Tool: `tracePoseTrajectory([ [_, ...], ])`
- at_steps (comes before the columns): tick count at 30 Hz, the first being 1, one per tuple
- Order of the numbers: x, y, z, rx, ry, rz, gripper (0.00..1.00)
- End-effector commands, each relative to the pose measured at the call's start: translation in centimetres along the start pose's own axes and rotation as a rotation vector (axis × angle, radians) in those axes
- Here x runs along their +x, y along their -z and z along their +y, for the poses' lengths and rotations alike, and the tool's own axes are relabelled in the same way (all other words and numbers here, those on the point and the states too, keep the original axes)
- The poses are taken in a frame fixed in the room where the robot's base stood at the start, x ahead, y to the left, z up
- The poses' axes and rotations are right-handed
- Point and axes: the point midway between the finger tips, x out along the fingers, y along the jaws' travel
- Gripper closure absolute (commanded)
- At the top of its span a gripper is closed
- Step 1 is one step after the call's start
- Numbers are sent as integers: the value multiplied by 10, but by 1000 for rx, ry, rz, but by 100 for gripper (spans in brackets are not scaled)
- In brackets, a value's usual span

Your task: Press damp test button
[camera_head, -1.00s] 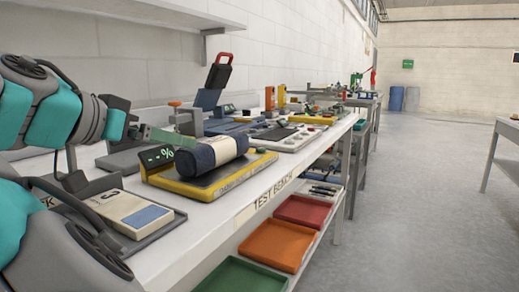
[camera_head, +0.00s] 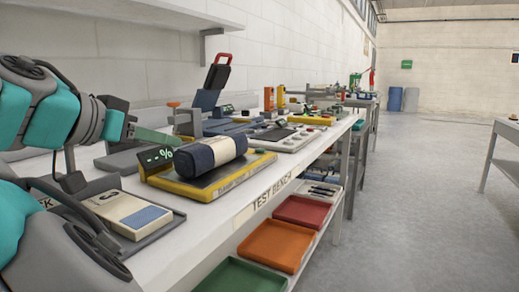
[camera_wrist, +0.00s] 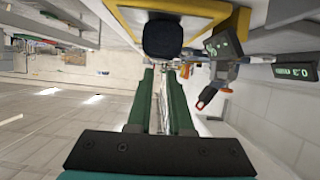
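The damp tester is a yellow-edged tray (camera_head: 232,178) with a tilted dark display (camera_head: 156,156) showing a green "-%". A rolled navy and cream cloth (camera_head: 216,151) lies on its plate. A small green button (camera_head: 260,150) shows at the tray's right end, past the roll. My gripper (camera_head: 168,138) is left of the roll, its green fingers pointing right, above and behind the display. In the wrist view the gripper (camera_wrist: 162,70) has a narrow gap between its fingers and nothing in it. The roll's dark end (camera_wrist: 162,36) and the yellow tray edge (camera_wrist: 203,9) are ahead.
A cream device with a blue panel (camera_head: 140,216) sits on a dark tray at the front left. Other instruments stand farther along the bench, including a red-handled device (camera_head: 217,75). Green, orange (camera_head: 275,245) and red bins are on the lower shelf. The aisle floor is open.

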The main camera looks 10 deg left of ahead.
Motion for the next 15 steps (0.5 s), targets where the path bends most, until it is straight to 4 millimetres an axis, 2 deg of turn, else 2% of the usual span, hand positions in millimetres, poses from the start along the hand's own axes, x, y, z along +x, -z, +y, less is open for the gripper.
tracePoseTrajectory([
  [1, 0, 0, 0, 0, 0, 0, 88],
  [4, 0, 0, 0, 0, 0, 0, 99],
  [5, 0, 0, 0, 0, 0, 0, 100],
  [15, 0, 0, 0, 0, 0, 0, 100],
])
